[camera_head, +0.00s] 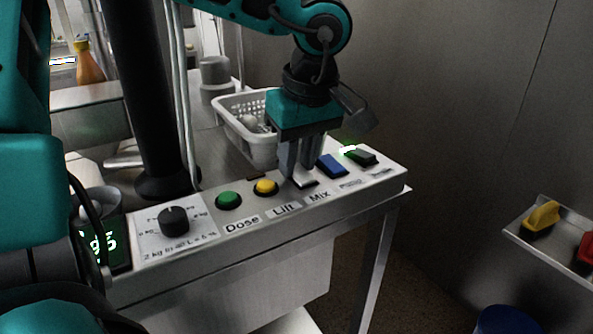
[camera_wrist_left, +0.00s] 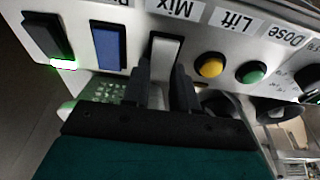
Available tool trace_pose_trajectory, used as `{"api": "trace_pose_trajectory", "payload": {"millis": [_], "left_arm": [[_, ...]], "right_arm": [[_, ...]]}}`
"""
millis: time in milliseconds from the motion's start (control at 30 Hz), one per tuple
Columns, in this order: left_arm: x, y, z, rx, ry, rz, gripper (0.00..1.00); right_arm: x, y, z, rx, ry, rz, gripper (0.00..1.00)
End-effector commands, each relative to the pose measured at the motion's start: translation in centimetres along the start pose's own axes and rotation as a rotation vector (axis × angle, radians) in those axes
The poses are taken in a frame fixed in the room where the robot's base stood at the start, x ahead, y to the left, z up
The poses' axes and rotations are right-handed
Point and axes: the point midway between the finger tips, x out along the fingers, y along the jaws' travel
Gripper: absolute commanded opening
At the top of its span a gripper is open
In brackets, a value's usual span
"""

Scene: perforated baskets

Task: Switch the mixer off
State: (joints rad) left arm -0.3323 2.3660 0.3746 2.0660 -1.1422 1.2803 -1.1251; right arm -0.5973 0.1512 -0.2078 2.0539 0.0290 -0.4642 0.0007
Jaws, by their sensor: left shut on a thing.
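The control panel (camera_head: 285,215) has a white switch (camera_head: 308,184) above the printed label "Mix" (camera_head: 319,196). My left gripper (camera_head: 301,172) points down at this switch, and its fingers hide part of it. In the left wrist view, the white switch (camera_wrist_left: 165,48) shows between the two dark fingers of the left gripper (camera_wrist_left: 163,88), which is shut on it. The "Mix" label (camera_wrist_left: 175,8) is at the top edge there. No lamp is visible on the white switch. My right gripper is not in view.
A yellow button (camera_head: 265,187) and a green button (camera_head: 229,200) sit left of the white switch. A blue switch (camera_head: 332,166) and a dark switch with a green light (camera_head: 361,156) sit right. A white perforated basket (camera_head: 232,112) stands behind the panel.

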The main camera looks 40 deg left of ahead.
Motion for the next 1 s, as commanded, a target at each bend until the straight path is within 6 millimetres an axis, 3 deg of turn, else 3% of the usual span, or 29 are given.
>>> {"api": "trace_pose_trajectory", "payload": {"millis": [433,467,700,1000], "left_arm": [[-0.14,0.02,0.13,-0.001,0.062,0.001,0.0],[-0.14,0.02,0.13,-0.001,0.062,0.001,0.29],[-0.12,0.01,0.15,0.0,0.061,0.001,0.53],[-0.46,-0.1,0.05,-0.002,0.06,0.002,0.53]], "right_arm": [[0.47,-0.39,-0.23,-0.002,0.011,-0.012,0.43],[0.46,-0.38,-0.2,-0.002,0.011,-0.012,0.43],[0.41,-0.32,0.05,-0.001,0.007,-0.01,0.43],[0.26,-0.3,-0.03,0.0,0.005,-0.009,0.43]]}}
